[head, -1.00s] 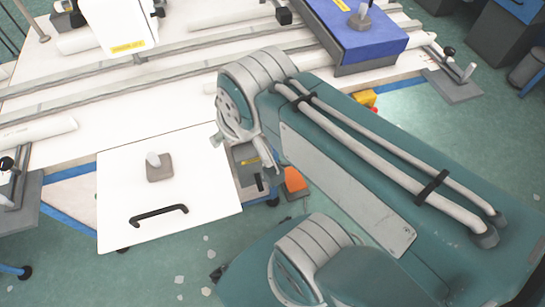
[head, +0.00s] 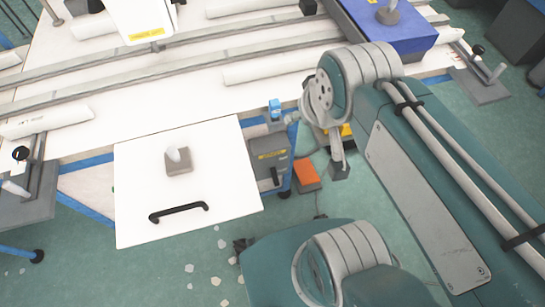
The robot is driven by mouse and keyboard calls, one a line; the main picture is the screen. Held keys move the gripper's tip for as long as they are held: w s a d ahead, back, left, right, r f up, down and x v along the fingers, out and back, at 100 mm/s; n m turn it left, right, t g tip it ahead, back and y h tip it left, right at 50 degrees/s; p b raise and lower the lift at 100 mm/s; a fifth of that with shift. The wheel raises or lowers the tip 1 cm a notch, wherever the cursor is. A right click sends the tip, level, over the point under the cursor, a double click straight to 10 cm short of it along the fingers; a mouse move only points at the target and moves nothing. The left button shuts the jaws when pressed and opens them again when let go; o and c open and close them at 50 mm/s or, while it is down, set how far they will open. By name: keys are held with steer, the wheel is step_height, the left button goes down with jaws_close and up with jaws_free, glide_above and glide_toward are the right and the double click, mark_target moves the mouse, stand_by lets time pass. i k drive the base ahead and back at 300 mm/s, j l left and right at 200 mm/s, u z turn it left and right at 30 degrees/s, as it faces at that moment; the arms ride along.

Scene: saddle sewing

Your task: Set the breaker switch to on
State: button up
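A grey box (head: 269,152) with a yellow label stands under the table's front edge, right of the white panel. A dark upright lever-like part (head: 276,176) shows on its front. This may be the breaker switch, but its on or off position is too small to read. My gripper (head: 339,168) hangs at the end of my arm, right of the grey box and apart from it in the picture. It is partly hidden by my arm, and its finger opening cannot be made out.
A white panel (head: 215,205) with a black handle juts out at the front. A small blue part (head: 275,110) sits above the grey box. An orange box (head: 306,175) is on the floor (head: 90,275). Long rails cross the white table (head: 190,100); a blue block (head: 375,30) stands behind.

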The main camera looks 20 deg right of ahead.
mark_target(276, 182)
steer(key=k+j+u, duration=0.2)
steer(key=k+j, duration=0.2)
steer(key=k+j+u, duration=0.25)
steer(key=j, duration=0.35)
steer(key=k, duration=0.1)
